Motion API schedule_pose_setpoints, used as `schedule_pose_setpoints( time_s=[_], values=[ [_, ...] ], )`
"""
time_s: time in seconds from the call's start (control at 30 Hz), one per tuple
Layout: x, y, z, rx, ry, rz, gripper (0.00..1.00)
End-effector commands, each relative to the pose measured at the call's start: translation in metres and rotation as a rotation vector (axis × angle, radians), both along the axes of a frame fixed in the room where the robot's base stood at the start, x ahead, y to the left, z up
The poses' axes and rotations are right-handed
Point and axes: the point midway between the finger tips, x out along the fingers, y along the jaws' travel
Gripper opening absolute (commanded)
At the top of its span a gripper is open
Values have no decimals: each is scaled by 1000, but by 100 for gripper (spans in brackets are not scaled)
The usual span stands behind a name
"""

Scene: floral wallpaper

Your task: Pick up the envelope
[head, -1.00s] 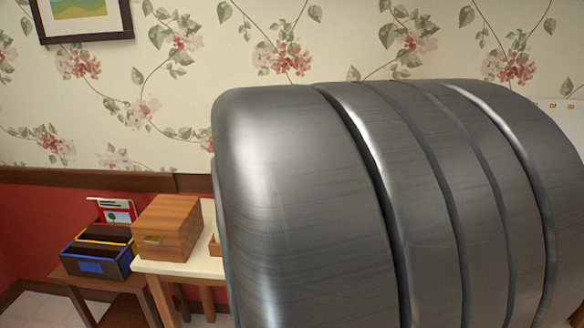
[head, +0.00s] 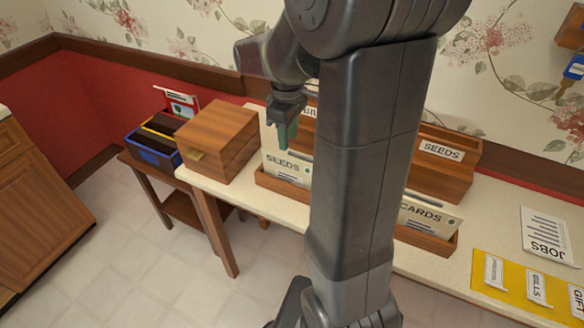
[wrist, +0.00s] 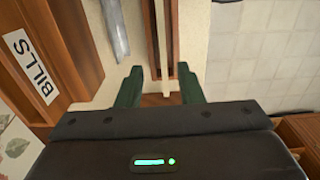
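A cream, flat paper piece marked SEEDS (head: 287,166) stands upright in a low wooden tray (head: 270,185); it looks like an envelope. Another marked CARDS (head: 428,216) stands further right, partly behind my arm. I cannot tell for sure which is the envelope. My gripper (head: 286,138) points down over the tray, just in front of or above the SEEDS piece in the head view. In the wrist view its green fingers (wrist: 160,88) are spread apart, with nothing held. A thin pale edge (wrist: 161,40) lies ahead between brown tray walls.
A wooden box (head: 217,140) sits at the table's left end. A wooden sorter (head: 440,165) marked SEEDS stands behind. A JOBS sheet (head: 545,234) and yellow board (head: 520,288) lie at right. A blue bin (head: 153,150) stands on a small side table.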

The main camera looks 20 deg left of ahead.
Motion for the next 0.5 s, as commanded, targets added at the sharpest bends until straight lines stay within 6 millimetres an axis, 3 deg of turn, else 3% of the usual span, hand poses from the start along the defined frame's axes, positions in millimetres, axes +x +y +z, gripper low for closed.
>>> schedule_pose_setpoints(
  time_s=[0.2, 0.5],
  values=[
    [0, -1, -42, -3, 3, -2, 34],
    [-3, -2, -67, -3, 2, -2, 34]
  ],
)
